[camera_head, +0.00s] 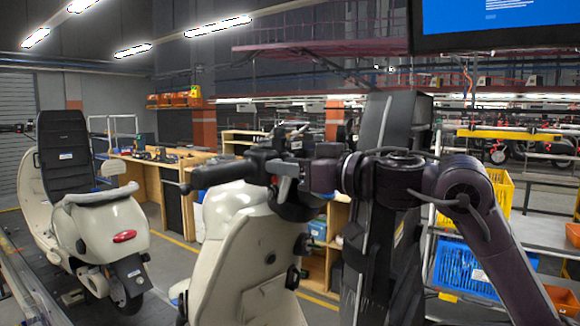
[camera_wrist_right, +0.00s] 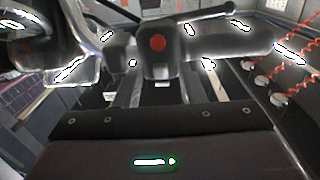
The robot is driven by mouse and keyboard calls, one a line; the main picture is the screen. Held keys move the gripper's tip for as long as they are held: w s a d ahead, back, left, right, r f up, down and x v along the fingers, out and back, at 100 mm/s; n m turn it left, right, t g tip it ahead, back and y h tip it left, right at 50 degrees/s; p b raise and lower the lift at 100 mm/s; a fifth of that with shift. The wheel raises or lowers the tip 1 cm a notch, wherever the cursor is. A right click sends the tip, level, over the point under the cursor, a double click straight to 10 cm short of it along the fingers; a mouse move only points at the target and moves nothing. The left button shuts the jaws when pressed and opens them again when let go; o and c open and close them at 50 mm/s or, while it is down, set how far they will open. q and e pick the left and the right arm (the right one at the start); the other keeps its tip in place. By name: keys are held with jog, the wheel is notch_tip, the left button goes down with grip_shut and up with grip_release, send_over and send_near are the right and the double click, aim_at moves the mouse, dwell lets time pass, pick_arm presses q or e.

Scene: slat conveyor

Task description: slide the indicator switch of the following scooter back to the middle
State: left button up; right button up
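The near cream scooter (camera_head: 236,255) stands in the middle of the head view, its black handlebar grip (camera_head: 225,173) pointing left. Its dark switch housing (camera_head: 268,163) is beside the grip. The wrist view shows a dark housing with a red button (camera_wrist_right: 157,43); the indicator switch cannot be made out clearly. My right gripper (camera_head: 312,177) comes in from the right, close to the handlebar. In the wrist view its two fingers (camera_wrist_right: 165,88) stand apart below the housing, with nothing visibly held. Contact cannot be told. My left gripper is not in view.
Another cream scooter (camera_head: 105,225) with a black seat stands at left. Behind are a wooden workbench (camera_head: 165,165) and shelving. At right, blue (camera_head: 460,268) and yellow (camera_head: 500,192) crates stand on a rack. A screen (camera_head: 490,22) hangs top right.

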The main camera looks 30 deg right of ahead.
jog(key=b+v, duration=0.5)
jog(key=v, duration=0.2)
jog(key=shift+s+d, duration=0.15)
jog(key=shift+s, duration=0.2)
dwell(0.4)
